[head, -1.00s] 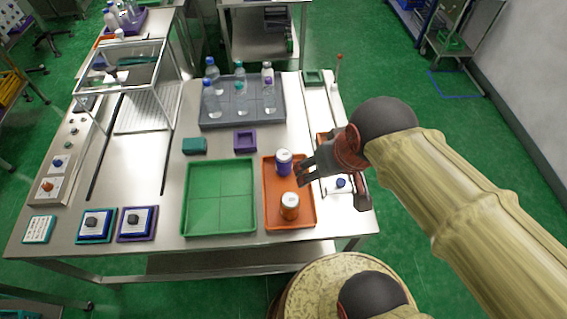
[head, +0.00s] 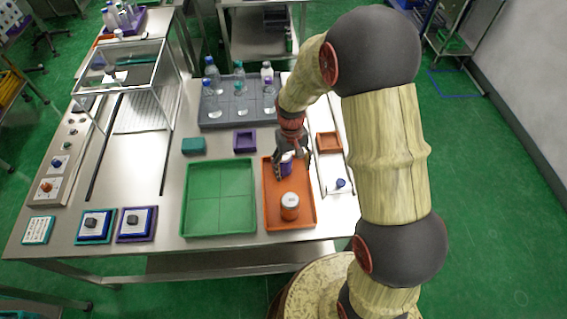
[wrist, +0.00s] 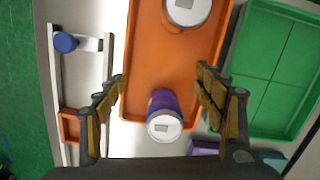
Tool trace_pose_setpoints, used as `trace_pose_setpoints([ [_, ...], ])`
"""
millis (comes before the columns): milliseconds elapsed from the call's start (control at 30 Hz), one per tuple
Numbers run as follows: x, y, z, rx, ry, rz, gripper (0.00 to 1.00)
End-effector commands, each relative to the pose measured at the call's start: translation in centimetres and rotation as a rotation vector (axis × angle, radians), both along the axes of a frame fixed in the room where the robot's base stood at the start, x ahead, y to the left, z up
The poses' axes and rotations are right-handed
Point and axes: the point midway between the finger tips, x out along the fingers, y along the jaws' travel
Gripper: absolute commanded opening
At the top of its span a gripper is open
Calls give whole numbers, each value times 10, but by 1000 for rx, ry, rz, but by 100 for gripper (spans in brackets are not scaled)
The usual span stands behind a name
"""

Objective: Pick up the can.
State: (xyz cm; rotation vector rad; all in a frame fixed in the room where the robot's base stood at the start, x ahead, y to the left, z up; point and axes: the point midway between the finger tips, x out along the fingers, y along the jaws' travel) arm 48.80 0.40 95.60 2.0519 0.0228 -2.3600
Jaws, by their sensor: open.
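A purple can with a white top (head: 286,168) stands in the back part of the orange tray (head: 268,210). It also shows upright in the wrist view (wrist: 163,112). A second can, orange with a white top (head: 290,206), stands at the front of the same tray; its top is at the upper edge of the wrist view (wrist: 187,10). My gripper (head: 292,168) is open and points down at the purple can. In the wrist view the purple can appears between my spread fingers (wrist: 160,90), with gaps on both sides. In the head view my fingers partly hide it.
An empty green tray (head: 220,190) lies left of the orange tray. A small purple tray (head: 245,133) is behind it. A small orange tray (head: 329,134) and a white fixture with a blue knob (head: 340,183) are at right. Several bottles stand on a grey tray (head: 212,122) at the back.

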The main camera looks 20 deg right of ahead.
Motion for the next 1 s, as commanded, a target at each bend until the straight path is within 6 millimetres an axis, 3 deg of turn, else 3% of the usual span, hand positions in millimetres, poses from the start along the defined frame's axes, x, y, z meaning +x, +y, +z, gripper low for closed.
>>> trace_pose_setpoints([
  [100, 31, 0, -29, 1, -23, 4, 70],
  [200, 62, 1, -26, 2, -89, 7, 70],
  [300, 77, 1, -22, 2, -128, 9, 70],
  [767, 80, 3, -59, 1, -138, 12, 70],
  [1000, 81, 6, -93, 1, -136, 12, 70],
])
